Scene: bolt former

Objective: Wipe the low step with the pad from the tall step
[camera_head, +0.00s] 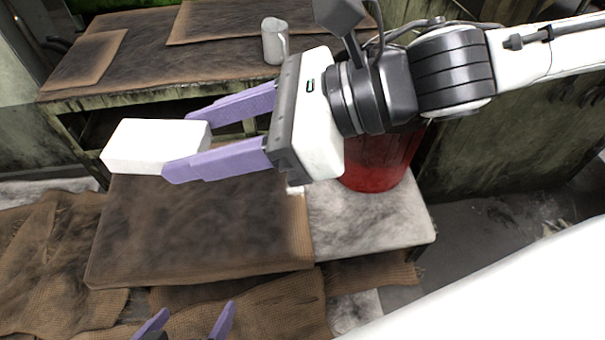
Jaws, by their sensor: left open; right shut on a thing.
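A white block-shaped pad (140,150) is held between the purple fingers of my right gripper (185,146), in the upper left of the view. The pad appears above the near step, but its exact height is hard to tell. The low step (200,235) is covered in dark-stained brown burlap, with a pale bare part at its right. The tall step (140,62) behind it is a higher worn bench with brown sheets on top. My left gripper (190,320) is open and empty at the bottom edge, with only its fingertips showing.
A red cylindrical container (378,165) stands at the right of the low step, partly behind my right arm. Loose burlap (45,260) lies at the left. Bare dark floor (480,235) shows at the right.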

